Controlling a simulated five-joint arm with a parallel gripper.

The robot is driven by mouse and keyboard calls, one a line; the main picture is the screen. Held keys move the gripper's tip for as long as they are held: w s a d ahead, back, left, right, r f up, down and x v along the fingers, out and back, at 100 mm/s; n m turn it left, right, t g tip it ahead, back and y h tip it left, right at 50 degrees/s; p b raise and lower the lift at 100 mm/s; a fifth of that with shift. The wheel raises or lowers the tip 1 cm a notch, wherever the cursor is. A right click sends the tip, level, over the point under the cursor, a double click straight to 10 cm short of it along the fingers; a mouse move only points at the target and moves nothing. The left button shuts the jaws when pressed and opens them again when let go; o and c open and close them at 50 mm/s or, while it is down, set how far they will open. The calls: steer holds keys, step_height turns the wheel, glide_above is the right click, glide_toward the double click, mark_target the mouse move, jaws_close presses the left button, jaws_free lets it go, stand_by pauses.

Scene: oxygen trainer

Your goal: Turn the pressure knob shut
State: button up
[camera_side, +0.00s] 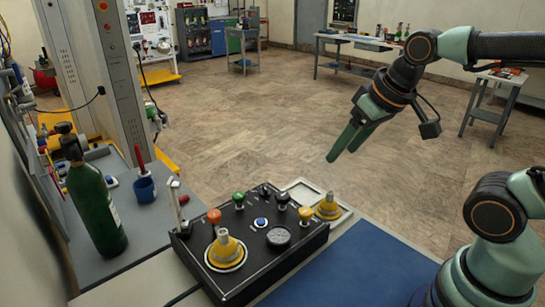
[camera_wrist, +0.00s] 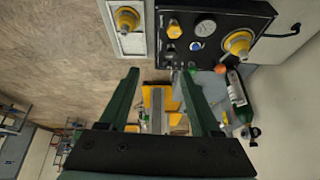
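A black control panel (camera_side: 255,270) stands on the bench in the side view, and its face also shows in the wrist view (camera_wrist: 262,20). A large yellow knob (camera_side: 223,246) with a grey stem sits at its near left; it shows in the wrist view (camera_wrist: 238,43) at the right. A second large yellow knob (camera_side: 327,208) sits in a pale tray beside the panel, also in the wrist view (camera_wrist: 127,18). I cannot read which is labelled pressure. My gripper (camera_side: 342,154) is open and empty, above and right of the panel; its green fingers are apart in the wrist view (camera_wrist: 159,72).
The panel also carries a gauge (camera_side: 278,236), a blue button (camera_side: 261,222) and small orange (camera_side: 214,216), green (camera_side: 238,198) and yellow (camera_side: 305,213) knobs. A green bottle (camera_side: 95,210) and blue cup (camera_side: 145,189) stand left. A blue mat (camera_side: 350,270) lies clear in front.

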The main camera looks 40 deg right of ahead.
steer(key=w+a+m+g, duration=0.1)
steer(key=w+m+g, duration=0.2)
steer(key=w+m, duration=0.55)
steer(key=m+g, duration=0.2)
steer(key=m, duration=0.9)
glide_toward(283, 195)
steer(key=shift+n, duration=0.25)
steer(key=f, duration=0.8)
steer(key=shift+w+f, duration=0.2)
steer(key=shift+f, duration=0.15)
jaws_close()
